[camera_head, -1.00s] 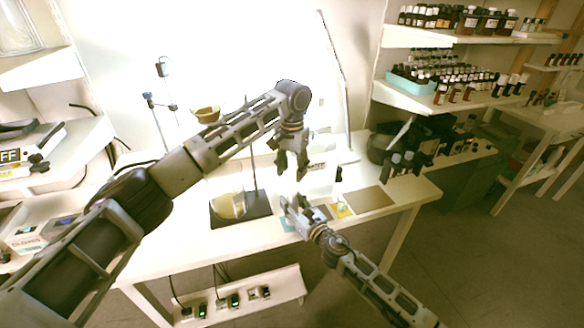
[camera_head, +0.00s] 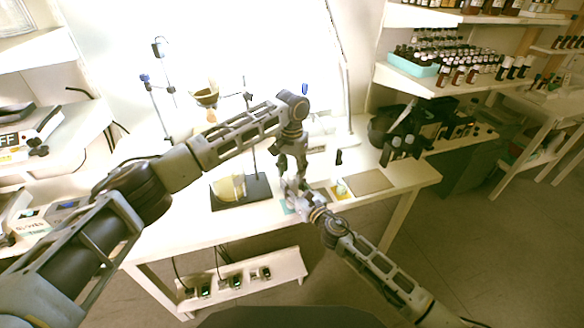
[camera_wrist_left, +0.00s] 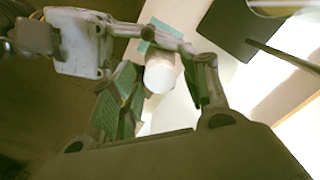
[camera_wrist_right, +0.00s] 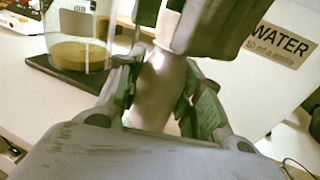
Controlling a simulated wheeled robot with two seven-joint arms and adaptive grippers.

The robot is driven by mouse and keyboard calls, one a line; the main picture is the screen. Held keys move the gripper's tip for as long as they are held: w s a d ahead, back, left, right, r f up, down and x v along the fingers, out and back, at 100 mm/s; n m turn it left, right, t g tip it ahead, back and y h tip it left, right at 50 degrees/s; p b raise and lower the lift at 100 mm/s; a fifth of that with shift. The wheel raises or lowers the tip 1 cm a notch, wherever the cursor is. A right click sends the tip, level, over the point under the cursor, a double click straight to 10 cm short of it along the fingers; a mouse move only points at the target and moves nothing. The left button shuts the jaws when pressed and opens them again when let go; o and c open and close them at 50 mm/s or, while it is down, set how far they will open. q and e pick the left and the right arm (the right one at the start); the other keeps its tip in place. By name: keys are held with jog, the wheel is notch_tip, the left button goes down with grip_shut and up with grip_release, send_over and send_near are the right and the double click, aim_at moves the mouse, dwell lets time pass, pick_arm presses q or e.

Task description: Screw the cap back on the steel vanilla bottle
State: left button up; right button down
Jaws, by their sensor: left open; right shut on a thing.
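The steel bottle (camera_wrist_right: 160,92) is upright in my right gripper (camera_wrist_right: 165,105), whose green-padded fingers are shut on its body. A pale, rounded top (camera_wrist_left: 160,74) shows between the fingers of my left gripper (camera_wrist_left: 162,92). This pale part also shows above the bottle in the right wrist view (camera_wrist_right: 168,26). I cannot tell cap from neck there, nor whether the cap is seated. My left gripper hangs from above with its fingers open on both sides of the bottle's top. In the head view, the left gripper (camera_head: 291,178) meets the right gripper (camera_head: 303,202), hiding the bottle.
A glass beaker of yellowish liquid (camera_wrist_right: 78,52) stands on a dark stand base (camera_head: 256,191) to the left. A brown mat (camera_head: 367,181) lies right of the grippers. Shelves of bottles (camera_head: 450,50) stand further right.

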pick_arm(q)
grip_shut()
dwell(0.3)
jog(key=m, duration=0.5)
jog(key=shift+o, duration=0.2)
grip_release()
jog(key=shift+r, duration=0.1)
